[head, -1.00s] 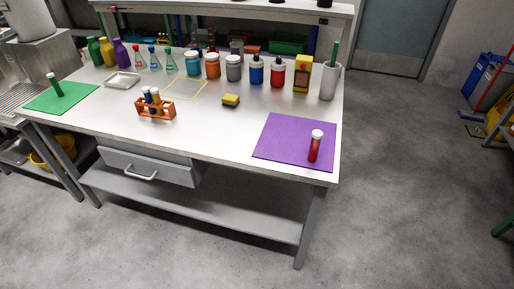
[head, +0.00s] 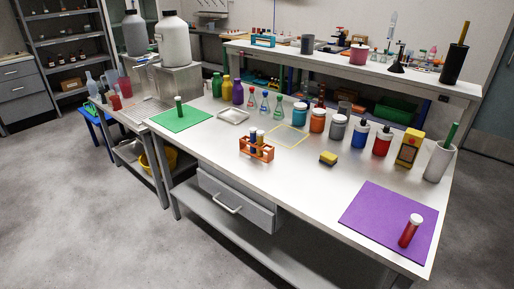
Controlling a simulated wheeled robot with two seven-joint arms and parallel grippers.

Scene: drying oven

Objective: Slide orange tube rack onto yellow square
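The orange tube rack (head: 257,149) stands upright on the white table, left of its middle, in the head view. It holds a few tubes, with blue and amber showing. The yellow square (head: 288,137) is a thin yellow outline on the table, just behind and to the right of the rack. The rack is apart from the square, and the square's inside is bare. Neither of my grippers shows in the view.
A yellow sponge (head: 328,158) lies right of the rack. A white tray (head: 233,116) and several flasks and jars stand behind. A green mat (head: 180,115) with a tube lies left, and a purple mat (head: 390,219) with a red tube (head: 410,232) lies right.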

